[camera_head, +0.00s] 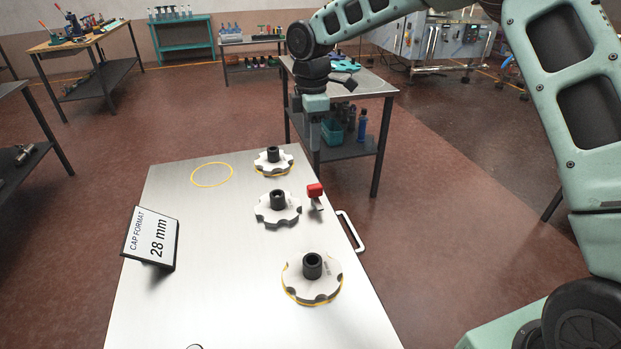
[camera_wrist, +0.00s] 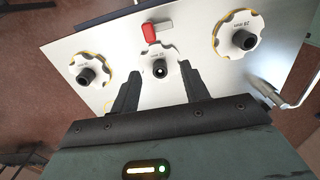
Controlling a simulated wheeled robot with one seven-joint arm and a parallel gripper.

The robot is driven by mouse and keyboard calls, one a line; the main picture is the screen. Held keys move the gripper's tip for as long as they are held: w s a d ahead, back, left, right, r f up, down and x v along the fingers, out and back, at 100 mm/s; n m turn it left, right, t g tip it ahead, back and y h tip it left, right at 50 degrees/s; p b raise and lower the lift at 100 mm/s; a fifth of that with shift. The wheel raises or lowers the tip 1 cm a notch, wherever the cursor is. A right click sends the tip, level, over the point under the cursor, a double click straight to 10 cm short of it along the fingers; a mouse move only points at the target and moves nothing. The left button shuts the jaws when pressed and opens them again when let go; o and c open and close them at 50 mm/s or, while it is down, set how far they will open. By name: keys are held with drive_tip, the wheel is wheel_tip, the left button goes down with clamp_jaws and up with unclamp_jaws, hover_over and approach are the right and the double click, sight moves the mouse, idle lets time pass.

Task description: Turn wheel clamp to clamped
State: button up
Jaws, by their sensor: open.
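The wheel clamp (camera_head: 315,191) is a small lever with a red grip on a metal base, on the white table beside the right edge of the middle star wheel (camera_head: 278,207). In the wrist view the clamp's red grip (camera_wrist: 150,32) and pale plate lie just beyond the middle wheel (camera_wrist: 158,62). I cannot tell whether the clamp touches that wheel. My gripper (camera_head: 314,140) hangs above the table's far right side, apart from the clamp. In the wrist view my gripper (camera_wrist: 160,78) has its fingers spread and empty, pointing toward the middle wheel's black hub.
A near star wheel (camera_head: 312,278) and a far one (camera_head: 272,160) have yellow rings and black hubs. An empty yellow ring (camera_head: 211,174) and a "28 mm" sign (camera_head: 150,238) are to the left. A white handle (camera_head: 351,231) projects from the right edge. A workbench (camera_head: 350,84) stands behind.

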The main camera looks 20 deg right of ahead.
sight(315, 186)
drive_tip(key=f+p, duration=0.1)
drive_tip(key=f, duration=0.5)
drive_tip(key=w+d+f+p, duration=0.1)
drive_tip(key=f+p, duration=0.1)
drive_tip(key=f, duration=0.4)
drive_tip(key=w+f+p, duration=0.1)
drive_tip(key=f+p, duration=0.1)
drive_tip(key=f, duration=0.3)
drive_tip(key=shift+d+f, duration=0.3)
drive_tip(key=shift+f, duration=0.1)
drive_tip(key=c, duration=1)
